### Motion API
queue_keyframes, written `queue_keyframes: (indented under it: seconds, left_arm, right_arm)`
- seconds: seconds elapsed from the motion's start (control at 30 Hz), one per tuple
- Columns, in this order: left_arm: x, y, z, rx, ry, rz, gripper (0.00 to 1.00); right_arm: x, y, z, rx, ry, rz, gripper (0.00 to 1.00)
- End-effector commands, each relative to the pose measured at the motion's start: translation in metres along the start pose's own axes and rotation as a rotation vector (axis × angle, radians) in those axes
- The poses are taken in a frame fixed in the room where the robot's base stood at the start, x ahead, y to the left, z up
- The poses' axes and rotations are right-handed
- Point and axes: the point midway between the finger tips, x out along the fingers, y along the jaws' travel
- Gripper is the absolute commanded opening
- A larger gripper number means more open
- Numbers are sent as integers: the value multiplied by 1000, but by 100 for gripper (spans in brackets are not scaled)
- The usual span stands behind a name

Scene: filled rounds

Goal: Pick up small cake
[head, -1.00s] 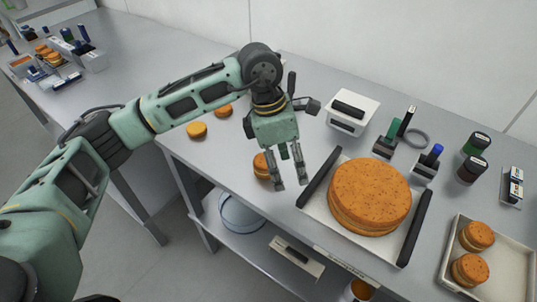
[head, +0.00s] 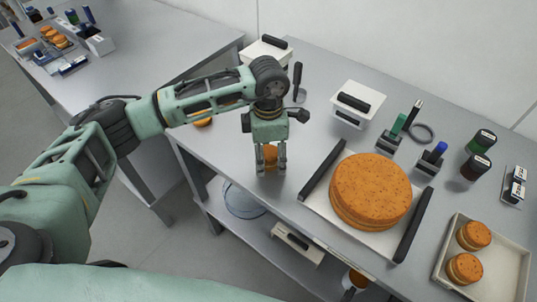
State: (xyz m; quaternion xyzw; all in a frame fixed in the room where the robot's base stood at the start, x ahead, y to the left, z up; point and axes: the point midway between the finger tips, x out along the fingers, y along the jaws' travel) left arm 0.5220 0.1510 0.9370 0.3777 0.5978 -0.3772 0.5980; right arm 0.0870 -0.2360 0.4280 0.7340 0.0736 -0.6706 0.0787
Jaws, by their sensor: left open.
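A small orange-brown cake (head: 271,153) is on the table near its front edge, partly hidden by my left gripper (head: 271,170). That gripper is open and points down, with its fingers in front of and to either side of the cake. I cannot tell whether they touch it. Another small cake piece (head: 203,122) shows partly behind my left arm. Two more small cakes, a back one (head: 474,235) and a front one (head: 464,268), lie in the cream tray (head: 519,270) at the right. My right gripper is not in view.
A large round cake (head: 371,188) on a white tray with dark handles (head: 323,172) stands right of the gripper. A white box with a black handle (head: 357,104), stamps (head: 432,158) and dark jars (head: 476,165) stand behind. A lower shelf (head: 250,228) holds containers.

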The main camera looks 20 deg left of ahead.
Motion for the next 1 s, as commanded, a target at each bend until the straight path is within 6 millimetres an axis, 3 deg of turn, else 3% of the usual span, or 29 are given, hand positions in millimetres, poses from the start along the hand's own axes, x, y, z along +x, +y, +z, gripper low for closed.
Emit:
queue_keyframes:
  seconds: [0.1,0.43,0.77,1.0]
  left_arm:
    - [0,0,0,0,0,0,62]
    - [0,0,0,0,-1,0,33]
    - [-2,0,0,0,-2,1,32]
    - [-21,1,1,1,-3,4,32]
  right_arm:
    - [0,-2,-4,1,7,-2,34]
    - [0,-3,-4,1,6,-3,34]
    - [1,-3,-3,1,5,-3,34]
    - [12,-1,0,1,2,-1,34]
